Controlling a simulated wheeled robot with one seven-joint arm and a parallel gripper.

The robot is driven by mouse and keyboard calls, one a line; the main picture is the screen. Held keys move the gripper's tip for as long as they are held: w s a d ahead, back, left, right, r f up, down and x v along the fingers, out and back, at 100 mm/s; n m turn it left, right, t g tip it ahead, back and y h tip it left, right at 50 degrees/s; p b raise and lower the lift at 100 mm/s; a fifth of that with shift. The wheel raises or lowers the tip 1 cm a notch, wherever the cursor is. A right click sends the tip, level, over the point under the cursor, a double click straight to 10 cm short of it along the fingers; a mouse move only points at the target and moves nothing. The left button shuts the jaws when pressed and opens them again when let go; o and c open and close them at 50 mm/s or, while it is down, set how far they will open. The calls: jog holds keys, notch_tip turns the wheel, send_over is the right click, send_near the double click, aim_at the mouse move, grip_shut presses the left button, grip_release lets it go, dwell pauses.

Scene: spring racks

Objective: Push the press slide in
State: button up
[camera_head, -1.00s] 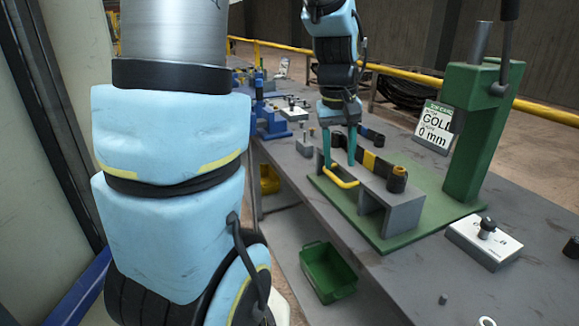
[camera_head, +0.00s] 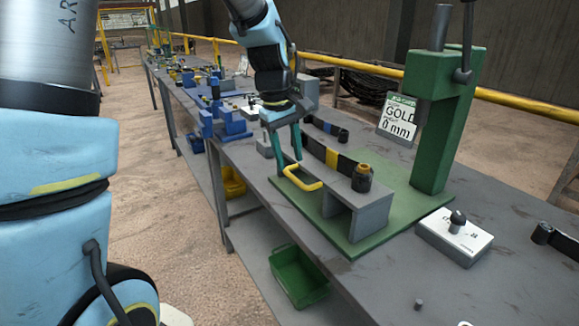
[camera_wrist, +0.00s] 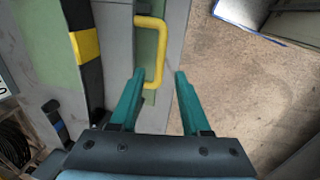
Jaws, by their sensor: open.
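The press slide shows by its yellow handle (camera_head: 302,186), which sticks out of the front of a grey guide block (camera_head: 372,214) on a green base plate. The rest of the slide is hidden in the block. A black bar with a yellow band (camera_head: 331,157) lies along the block top. My gripper (camera_head: 284,157) is open and empty, pointing down at the handle's far end. In the wrist view the handle (camera_wrist: 161,45) appears between my fingertips (camera_wrist: 159,73), closer to the left finger. Whether they touch is unclear.
A green press column (camera_head: 436,140) stands behind the block, beside a "GOLD 0 mm" sign (camera_head: 398,118). A white plate with a black knob (camera_head: 455,240) sits to the right. A green bin (camera_head: 298,278) is below the bench front. Open floor lies left of the bench.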

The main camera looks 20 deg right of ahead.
aim_at(293, 176)
jog(key=shift+d+f, duration=0.2)
jog(key=shift+f, duration=0.85)
jog(key=shift+d+f, duration=0.2)
jog(key=shift+f, duration=0.85)
jog(key=shift+c, duration=0.2)
grip_shut()
